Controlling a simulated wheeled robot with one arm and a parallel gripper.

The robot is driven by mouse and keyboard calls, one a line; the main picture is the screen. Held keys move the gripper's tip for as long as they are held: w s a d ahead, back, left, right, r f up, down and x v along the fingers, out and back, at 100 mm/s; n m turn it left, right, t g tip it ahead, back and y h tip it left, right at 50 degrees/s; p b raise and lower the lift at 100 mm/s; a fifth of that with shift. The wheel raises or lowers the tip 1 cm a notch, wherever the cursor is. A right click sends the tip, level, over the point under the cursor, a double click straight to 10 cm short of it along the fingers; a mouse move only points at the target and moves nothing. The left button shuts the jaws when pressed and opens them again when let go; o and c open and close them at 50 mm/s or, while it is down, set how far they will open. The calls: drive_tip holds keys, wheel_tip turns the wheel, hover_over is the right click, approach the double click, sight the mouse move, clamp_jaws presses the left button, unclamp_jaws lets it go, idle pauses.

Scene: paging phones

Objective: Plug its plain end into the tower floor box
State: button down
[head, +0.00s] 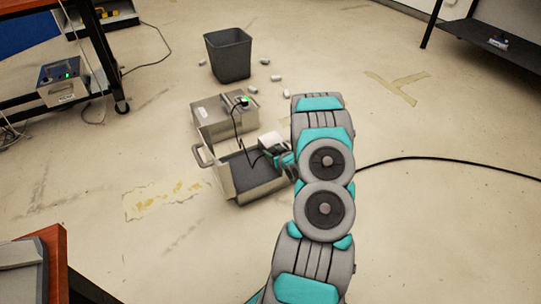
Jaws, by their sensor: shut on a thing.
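A grey metal box (211,113) stands on the floor near the middle, with a lit green light on its top. A black cable (236,125) rises from a plug (243,101) beside that light and hangs in a loop toward my gripper (270,150). My gripper is over an open metal tray (223,174) with a dark inside and a handle at its left, in front of the box. The gripper appears shut on the cable near its end; the fingertips are small and the held end is hard to make out. My arm hides the tray's right side.
A dark bin (228,55) stands behind the box, with several small pale pieces around it. Another black cable (430,158) crosses the floor at right. A table corner (52,262) is at lower left.

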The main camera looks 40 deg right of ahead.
drive_tip(key=p, duration=0.2)
hover_over(278, 144)
drive_tip(key=s+a, duration=0.3)
drive_tip(key=a, duration=0.1)
drive_tip(key=shift+s+a, duration=0.1)
drive_tip(key=shift+s, duration=0.05)
drive_tip(key=w+d, duration=0.1)
drive_tip(key=w+d+p, duration=0.1)
drive_tip(key=d, duration=0.1)
drive_tip(key=shift+f, duration=0.15)
drive_tip(key=shift+f+b, duration=1.25)
drive_tip(key=shift+f, duration=1.9)
drive_tip(key=shift+f+b, duration=0.35)
drive_tip(key=shift+f, duration=0.25)
